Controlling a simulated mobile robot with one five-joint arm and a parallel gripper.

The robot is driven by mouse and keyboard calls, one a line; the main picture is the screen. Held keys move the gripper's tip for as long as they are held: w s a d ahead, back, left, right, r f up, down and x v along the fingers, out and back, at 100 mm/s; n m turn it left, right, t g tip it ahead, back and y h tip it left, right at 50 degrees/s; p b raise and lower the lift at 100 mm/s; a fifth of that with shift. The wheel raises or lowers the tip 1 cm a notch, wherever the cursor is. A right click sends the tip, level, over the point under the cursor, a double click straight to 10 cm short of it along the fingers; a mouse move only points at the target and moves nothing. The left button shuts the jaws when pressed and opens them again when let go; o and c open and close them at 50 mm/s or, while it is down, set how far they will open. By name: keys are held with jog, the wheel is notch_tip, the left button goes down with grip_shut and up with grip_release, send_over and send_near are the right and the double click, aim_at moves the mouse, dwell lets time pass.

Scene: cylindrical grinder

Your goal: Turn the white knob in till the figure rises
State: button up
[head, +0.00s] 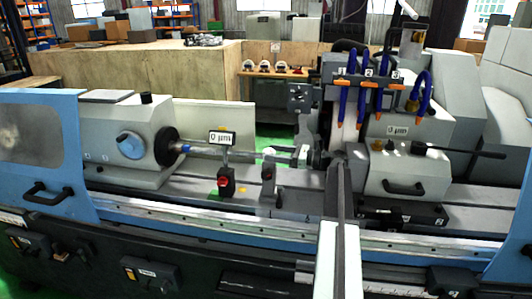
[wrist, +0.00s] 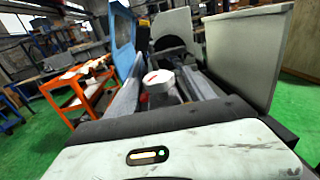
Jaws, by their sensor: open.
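The white knob (wrist: 160,82), round with a red mark on its face, sits between the two grey fingers of my gripper (wrist: 165,92) in the wrist view. I cannot tell whether either finger touches it. In the head view my gripper (head: 333,160) reaches in at the right end of the workpiece, and its fingertips are hard to make out. The gripper is open. A small display (head: 222,138) over the workpiece reads 0 µm. The knob is not clearly visible in the head view.
The steel workpiece (head: 215,150) runs right from the headstock (head: 126,140). A stand with a red button (head: 226,182) and a dark support (head: 268,175) stand near it. Blue coolant hoses (head: 380,100) hang at the right. The blue door (head: 45,150) is at the left.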

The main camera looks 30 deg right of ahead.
jog(key=shift+x, duration=1.25)
jog(key=shift+s+a, duration=0.1)
grip_shut()
jog(key=shift+s+a+m+t+h, duration=0.1)
jog(key=shift+m+t+h, duration=0.2)
jog(key=shift+h, duration=0.1)
jog(key=m+t+h, duration=0.2)
jog(key=h, duration=0.1)
jog(key=shift+m+t+h, duration=0.8)
jog(key=shift+m+h, duration=1.2)
jog(key=shift+h, duration=1.1)
